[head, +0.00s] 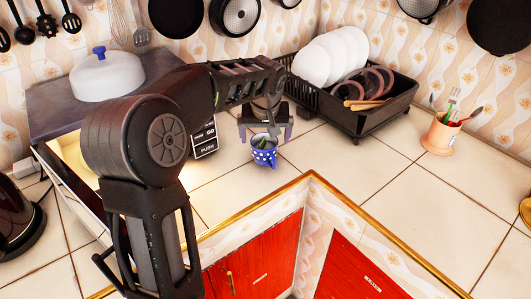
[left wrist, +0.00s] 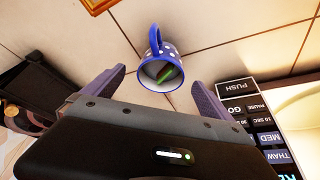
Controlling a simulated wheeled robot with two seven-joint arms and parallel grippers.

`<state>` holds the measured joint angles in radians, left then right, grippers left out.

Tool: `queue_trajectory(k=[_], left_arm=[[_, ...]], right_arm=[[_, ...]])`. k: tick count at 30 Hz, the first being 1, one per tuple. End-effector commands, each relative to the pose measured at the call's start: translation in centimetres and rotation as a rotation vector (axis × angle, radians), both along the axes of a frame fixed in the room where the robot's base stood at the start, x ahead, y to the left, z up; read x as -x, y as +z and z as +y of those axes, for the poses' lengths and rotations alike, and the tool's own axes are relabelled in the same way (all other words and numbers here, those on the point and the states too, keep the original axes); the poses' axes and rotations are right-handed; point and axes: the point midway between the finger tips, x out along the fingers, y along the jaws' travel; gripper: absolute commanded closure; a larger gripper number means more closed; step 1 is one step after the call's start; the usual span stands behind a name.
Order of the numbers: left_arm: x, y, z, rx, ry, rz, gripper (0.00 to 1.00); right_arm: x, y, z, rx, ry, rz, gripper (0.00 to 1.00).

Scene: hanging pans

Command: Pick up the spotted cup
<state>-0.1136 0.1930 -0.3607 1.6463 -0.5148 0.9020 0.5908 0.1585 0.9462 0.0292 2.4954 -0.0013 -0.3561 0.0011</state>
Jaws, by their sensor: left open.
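The spotted cup (head: 264,151) is blue with white dots and stands upright on the tiled counter near the inner corner edge. Something green shows inside it. In the left wrist view the cup (left wrist: 158,68) lies ahead of the fingers, with its handle pointing away from the gripper. My left gripper (head: 264,131) is open just behind and above the cup in the head view. In the left wrist view its two purple fingers (left wrist: 155,92) are spread to either side, with the cup beyond the gap and no visible contact. My right gripper is not in view.
A black dish rack (head: 370,118) with plates is behind the cup. A utensil holder (head: 440,136) stands right. Counter between is clear.

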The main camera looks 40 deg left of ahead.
Motion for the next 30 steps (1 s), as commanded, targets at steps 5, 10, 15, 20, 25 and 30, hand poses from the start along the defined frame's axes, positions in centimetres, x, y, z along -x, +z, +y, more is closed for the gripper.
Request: queue_trajectory(k=[5,10,15,20,25,30], left_arm=[[-0.5,-2.3,0.8,-0.001,0.002,0.007,0.04],[-1.2,-4.0,1.2,0.000,0.001,0.003,0.04],[-1.2,-4.2,1.2,0.000,0.001,0.001,0.04],[-1.2,-4.2,1.2,0.000,0.000,0.001,0.04],[-1.2,-4.2,1.2,0.000,0.000,0.001,0.04],[-1.2,-4.2,1.2,0.000,0.000,0.001,0.08]], right_arm=[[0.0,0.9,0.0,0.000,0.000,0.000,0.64],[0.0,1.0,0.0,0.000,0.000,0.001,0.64],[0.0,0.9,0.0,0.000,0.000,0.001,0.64],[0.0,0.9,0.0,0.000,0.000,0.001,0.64],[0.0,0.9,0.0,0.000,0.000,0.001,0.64],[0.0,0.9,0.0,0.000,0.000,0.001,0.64]])
